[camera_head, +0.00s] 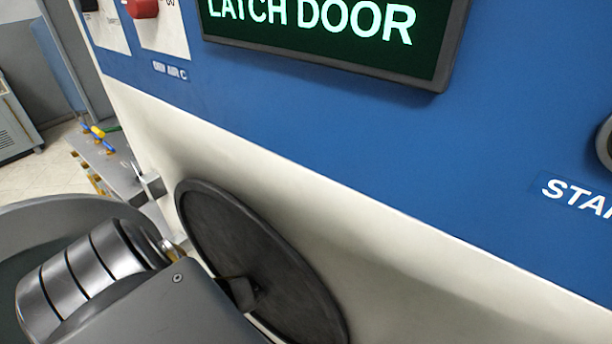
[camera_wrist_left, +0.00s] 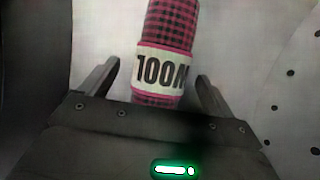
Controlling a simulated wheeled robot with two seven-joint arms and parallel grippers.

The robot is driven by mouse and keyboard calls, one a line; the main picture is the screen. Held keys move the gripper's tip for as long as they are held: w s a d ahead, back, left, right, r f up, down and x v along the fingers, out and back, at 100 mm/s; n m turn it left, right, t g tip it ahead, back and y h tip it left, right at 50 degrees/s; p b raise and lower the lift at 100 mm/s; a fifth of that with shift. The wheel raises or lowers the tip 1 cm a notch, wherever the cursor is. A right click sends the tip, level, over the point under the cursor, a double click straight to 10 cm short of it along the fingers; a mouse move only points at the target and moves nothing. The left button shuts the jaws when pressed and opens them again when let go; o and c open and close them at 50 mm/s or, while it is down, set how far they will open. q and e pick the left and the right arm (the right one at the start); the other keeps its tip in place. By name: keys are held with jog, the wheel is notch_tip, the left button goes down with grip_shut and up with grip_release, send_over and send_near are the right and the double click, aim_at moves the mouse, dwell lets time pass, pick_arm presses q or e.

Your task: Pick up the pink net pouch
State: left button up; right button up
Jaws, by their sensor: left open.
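The pink net pouch (camera_wrist_left: 170,25) shows in the left wrist view as a pink-and-black checked roll with a white band. The band's dark lettering reads WOOL upside down. The pouch's top is cut off by the frame. My left gripper (camera_wrist_left: 158,74) is open, with one finger on each side of the pouch and a visible gap to both. I cannot tell how deep the pouch sits between the fingers. In the head view my left arm comes in from the lower left, and neither the pouch nor the left fingers can be made out. My right gripper is not in view.
A pale curved surface (camera_wrist_left: 225,50) surrounds the pouch, with dark holes at the right. In the head view, a dark round disc (camera_head: 255,265) stands close by my arm against the blue and cream machine (camera_head: 330,130). Its screen (camera_head: 330,30) reads LATCH DOOR.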

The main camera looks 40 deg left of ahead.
pick_arm(q)
jog(key=x, duration=0.4)
jog(key=shift+f, duration=0.2)
jog(key=c, duration=1.3)
jog(key=shift+o, duration=0.2)
jog(key=shift+r, duration=0.15)
notch_tip(320, 180, up, 18)
